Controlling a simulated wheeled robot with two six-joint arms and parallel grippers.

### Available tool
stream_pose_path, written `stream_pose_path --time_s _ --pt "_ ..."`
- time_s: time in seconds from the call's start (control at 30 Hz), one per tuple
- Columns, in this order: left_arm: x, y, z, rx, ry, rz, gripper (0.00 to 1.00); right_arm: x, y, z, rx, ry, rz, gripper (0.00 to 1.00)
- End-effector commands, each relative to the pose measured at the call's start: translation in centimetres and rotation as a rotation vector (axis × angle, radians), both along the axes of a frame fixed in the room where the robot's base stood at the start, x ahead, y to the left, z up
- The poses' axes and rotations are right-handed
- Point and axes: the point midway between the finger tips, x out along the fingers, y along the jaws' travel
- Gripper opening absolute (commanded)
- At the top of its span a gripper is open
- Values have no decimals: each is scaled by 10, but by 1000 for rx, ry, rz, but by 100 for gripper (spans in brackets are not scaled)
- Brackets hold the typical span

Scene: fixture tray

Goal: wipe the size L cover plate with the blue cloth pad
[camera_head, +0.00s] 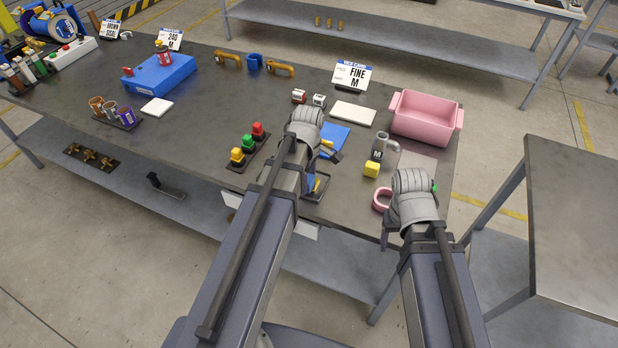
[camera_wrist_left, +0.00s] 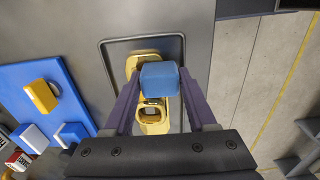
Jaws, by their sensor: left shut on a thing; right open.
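My left gripper (camera_wrist_left: 160,90) is shut on a blue block-like pad (camera_wrist_left: 160,74), which shows between its fingertips in the left wrist view. Beneath it lies a yellow part (camera_wrist_left: 152,122) inside a thin dark rectangular frame (camera_wrist_left: 184,50); whether pad and part touch is unclear. In the head view my left wrist and forearm hide most of this spot. White plates lie at the back right (camera_head: 353,113) and far left (camera_head: 157,107); no size L mark is readable on them. My right gripper (camera_head: 388,236) is open at the table's front right edge, mostly hidden by its wrist.
A blue board (camera_head: 333,139) with small blocks lies beside my left wrist. A pink bin (camera_head: 425,118), a grey mug marked M (camera_head: 379,147), a yellow cube (camera_head: 371,169) and a pink ring (camera_head: 380,199) stand at the right. Coloured buttons (camera_head: 247,142) stand left of my left wrist.

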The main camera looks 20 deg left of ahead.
Motion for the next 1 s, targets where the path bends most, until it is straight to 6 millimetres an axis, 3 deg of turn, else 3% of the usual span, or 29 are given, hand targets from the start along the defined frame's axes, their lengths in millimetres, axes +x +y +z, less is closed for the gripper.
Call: stream_pose_path --time_s 0.17,0.7,1.0 --pt "0 0 7 0 0 0 12 0 0 7 0 0 0 67" --pt "0 0 58 0 0 0 12 0 0 58 0 0 0 67" --pt "0 0 60 0 0 0 12 0 0 60 0 0 0 67"
